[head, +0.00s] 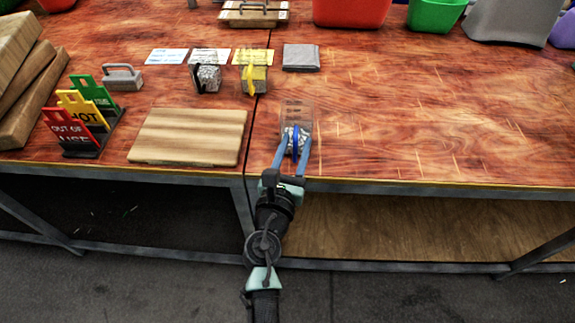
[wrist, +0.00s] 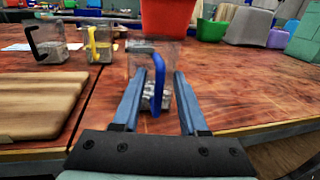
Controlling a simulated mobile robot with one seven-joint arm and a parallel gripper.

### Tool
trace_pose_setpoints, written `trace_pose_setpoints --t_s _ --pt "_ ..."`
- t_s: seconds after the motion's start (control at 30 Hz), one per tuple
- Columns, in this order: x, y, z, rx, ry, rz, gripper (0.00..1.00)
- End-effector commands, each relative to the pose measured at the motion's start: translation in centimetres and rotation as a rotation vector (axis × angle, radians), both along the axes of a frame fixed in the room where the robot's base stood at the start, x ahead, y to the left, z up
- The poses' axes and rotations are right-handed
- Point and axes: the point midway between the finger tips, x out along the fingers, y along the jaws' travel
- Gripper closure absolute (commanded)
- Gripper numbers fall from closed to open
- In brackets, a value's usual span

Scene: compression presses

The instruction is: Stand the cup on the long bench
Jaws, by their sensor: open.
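A clear cup (head: 297,113) with a blue handle and grey bits in its bottom appears to stand upright on the reddish wooden bench (head: 420,130), near the front edge and right of the seam. It also shows in the wrist view (wrist: 150,97), handle towards me. My gripper (head: 295,140) is open, its two blue fingers reaching forward on either side of the handle. In the wrist view my gripper (wrist: 160,76) has the cup between its fingertips, with a gap visible; I cannot tell whether either finger touches the cup.
A wooden board (head: 190,135) lies left of the cup. A black-handled cup (head: 206,78) and a yellow-handled cup (head: 254,78) stand behind, by cards. Coloured signs (head: 80,115) stand at left. The bench to the right is clear.

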Motion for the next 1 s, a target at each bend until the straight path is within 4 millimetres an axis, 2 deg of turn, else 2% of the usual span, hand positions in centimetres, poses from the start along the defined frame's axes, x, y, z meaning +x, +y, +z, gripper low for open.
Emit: trace_pose_setpoints --t_s 0.5,0.7,1.0 --pt "-9.3 1.9 -0.2 0.001 0.004 0.002 0.57" --pt "-11.1 2.3 -0.2 0.001 0.002 0.002 0.57" --pt "-11.4 2.3 -0.1 0.003 0.000 0.001 0.57"
